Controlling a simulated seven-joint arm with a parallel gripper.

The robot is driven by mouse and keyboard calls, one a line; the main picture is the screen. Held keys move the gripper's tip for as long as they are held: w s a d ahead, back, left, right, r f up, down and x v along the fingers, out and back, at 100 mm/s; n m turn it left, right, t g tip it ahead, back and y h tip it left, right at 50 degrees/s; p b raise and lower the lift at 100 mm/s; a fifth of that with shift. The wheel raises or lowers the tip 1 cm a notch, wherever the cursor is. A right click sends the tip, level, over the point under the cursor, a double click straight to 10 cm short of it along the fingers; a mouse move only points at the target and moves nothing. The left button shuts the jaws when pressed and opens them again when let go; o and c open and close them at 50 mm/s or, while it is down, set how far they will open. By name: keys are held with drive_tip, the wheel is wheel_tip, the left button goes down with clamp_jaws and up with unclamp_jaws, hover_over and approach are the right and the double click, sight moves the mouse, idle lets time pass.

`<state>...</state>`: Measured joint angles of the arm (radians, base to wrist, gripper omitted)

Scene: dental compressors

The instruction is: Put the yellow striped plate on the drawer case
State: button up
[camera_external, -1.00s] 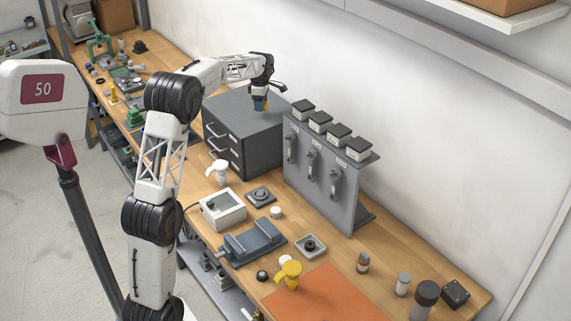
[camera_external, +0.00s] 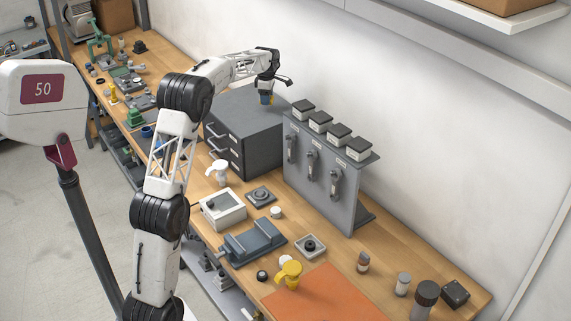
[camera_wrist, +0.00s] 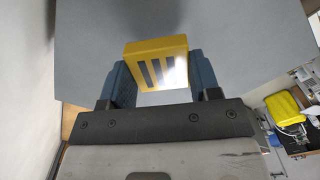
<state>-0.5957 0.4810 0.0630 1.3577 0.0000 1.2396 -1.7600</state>
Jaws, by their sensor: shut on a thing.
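The yellow striped plate (camera_wrist: 157,63) is held between the blue fingers of my gripper (camera_wrist: 155,85) in the wrist view, with dark stripes on its face. In the external view my gripper (camera_external: 267,98) is over the top of the dark grey drawer case (camera_external: 240,107), towards its back right part. The case's grey top (camera_wrist: 235,40) fills most of the wrist view beyond the plate. I cannot tell whether the plate touches the case top.
A grey panel stand (camera_external: 330,180) with several dark-topped boxes stands right of the case. A white spray bottle (camera_external: 218,170), a light box (camera_external: 222,208) and a blue-grey tray (camera_external: 253,241) are in front. The case top around my gripper looks clear.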

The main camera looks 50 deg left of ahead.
sight(267, 110)
drive_tip(key=shift+f, duration=0.15)
drive_tip(key=shift+f, duration=1.65)
drive_tip(key=shift+f, duration=0.1)
drive_tip(key=o, duration=1)
wheel_tip(267, 110, up, 12)
drive_tip(key=shift+r, duration=0.15)
